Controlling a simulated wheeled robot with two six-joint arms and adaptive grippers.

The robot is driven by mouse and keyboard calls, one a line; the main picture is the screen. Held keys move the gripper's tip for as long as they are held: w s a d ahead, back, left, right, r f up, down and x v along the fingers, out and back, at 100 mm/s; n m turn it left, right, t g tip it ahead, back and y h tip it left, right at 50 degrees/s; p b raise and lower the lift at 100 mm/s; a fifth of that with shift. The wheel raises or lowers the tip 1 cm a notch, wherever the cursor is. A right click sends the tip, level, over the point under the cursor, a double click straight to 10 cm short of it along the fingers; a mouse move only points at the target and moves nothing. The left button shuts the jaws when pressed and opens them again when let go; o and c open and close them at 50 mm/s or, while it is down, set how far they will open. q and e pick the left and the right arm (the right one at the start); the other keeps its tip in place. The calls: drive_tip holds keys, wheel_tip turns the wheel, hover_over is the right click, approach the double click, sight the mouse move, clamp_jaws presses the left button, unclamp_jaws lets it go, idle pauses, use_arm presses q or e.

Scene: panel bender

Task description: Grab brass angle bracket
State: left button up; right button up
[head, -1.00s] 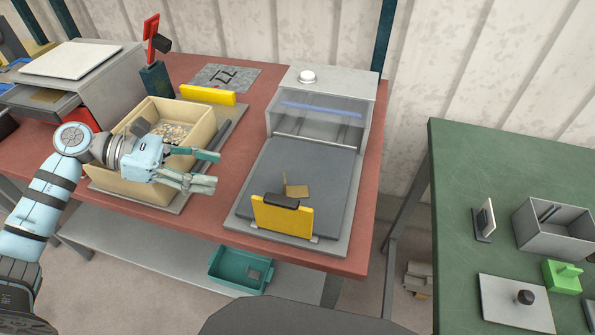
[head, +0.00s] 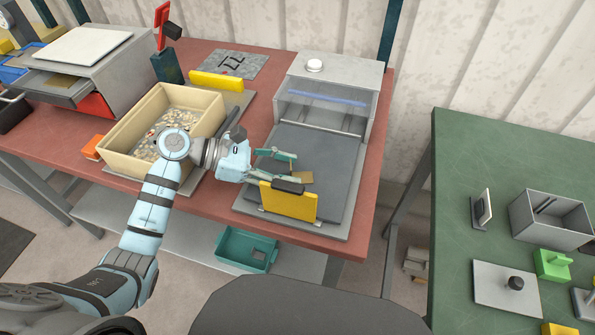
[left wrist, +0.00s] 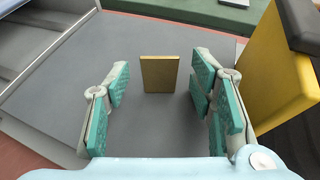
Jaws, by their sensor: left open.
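The brass angle bracket (left wrist: 160,74) stands on the dark grey plate of the panel bender (head: 326,153). In the left wrist view one flat brass face shows, ahead of and between my open fingers. In the head view only part of the bracket (head: 303,177) shows, behind my left gripper and the yellow guard. My left gripper (head: 296,167) is open and empty, low over the plate, with its teal pads on either side of the bracket's line. It also shows in the left wrist view (left wrist: 161,102). My right gripper is not in view.
A yellow guard with a black handle (head: 288,203) stands at the plate's front edge, close beside my left gripper. The bender's clear-fronted housing (head: 325,100) is behind. A cream bin of small parts (head: 132,164) is left. A green table (head: 460,165) is right.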

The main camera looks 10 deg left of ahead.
use_arm(q)
clamp_jaws()
